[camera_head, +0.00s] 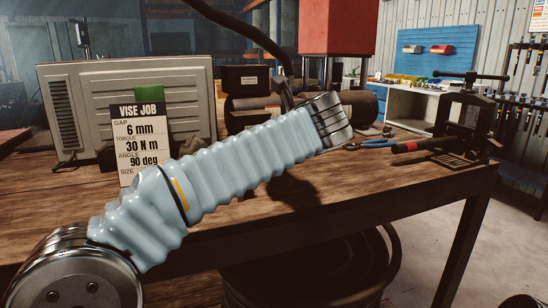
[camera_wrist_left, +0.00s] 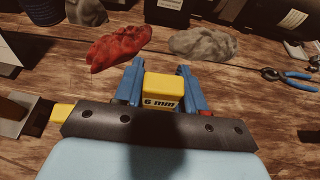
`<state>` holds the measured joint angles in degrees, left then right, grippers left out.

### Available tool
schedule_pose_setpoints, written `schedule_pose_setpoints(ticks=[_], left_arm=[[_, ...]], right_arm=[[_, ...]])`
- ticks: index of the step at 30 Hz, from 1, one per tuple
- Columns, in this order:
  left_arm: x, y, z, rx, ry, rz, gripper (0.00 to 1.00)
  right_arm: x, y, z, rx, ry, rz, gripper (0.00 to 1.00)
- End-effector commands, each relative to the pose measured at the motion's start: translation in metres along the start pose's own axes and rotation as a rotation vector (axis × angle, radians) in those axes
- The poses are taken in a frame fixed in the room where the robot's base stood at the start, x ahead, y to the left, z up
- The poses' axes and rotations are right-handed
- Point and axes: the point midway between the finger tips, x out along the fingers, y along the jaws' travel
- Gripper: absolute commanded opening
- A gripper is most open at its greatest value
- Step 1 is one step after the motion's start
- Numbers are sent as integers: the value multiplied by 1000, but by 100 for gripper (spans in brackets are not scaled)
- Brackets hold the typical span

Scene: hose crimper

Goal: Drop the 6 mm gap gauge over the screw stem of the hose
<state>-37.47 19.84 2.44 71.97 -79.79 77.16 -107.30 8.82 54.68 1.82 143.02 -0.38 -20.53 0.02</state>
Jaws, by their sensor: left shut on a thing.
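The 6 mm gap gauge (camera_wrist_left: 163,90) is a yellow block marked "6 mm" in the left wrist view. My left gripper (camera_wrist_left: 161,85) has its two blue fingers shut on the gauge, one on each side, with the wooden bench behind it. In the head view my light-blue left arm reaches up to the right, and its gripper and the gauge are hidden behind its wrist. I cannot make out the hose's screw stem in either view. My right gripper is not in view.
A job card (camera_head: 140,140) reads gap 6 mm, torque 30 N m, angle 90 deg. A dark vise (camera_head: 466,124) stands at the bench's right end. Blue-handled pliers (camera_wrist_left: 287,76), a red rag (camera_wrist_left: 118,47) and a grey rag (camera_wrist_left: 203,43) lie on the bench.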

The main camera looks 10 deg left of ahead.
Motion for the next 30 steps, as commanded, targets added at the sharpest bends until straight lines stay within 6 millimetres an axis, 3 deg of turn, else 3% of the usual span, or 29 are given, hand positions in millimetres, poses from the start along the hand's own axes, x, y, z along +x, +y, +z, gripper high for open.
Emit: schedule_pose_setpoints(ticks=[3, 9, 20, 21, 25, 30], left_arm=[[14, -1, -10, 3, 1, 2, 10], [22, -1, -32, 1, 0, 0, 10], [24, -1, -37, 0, 0, 0, 10], [24, -1, -37, 0, 0, 0, 43], [24, -1, -37, 0, 0, 1, 63], [23, -1, -36, 0, 0, 1, 65]], right_arm=[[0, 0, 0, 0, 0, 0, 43], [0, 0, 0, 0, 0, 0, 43], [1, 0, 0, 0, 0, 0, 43], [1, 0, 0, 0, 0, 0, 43], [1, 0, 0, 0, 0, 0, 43], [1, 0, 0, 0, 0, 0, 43]])
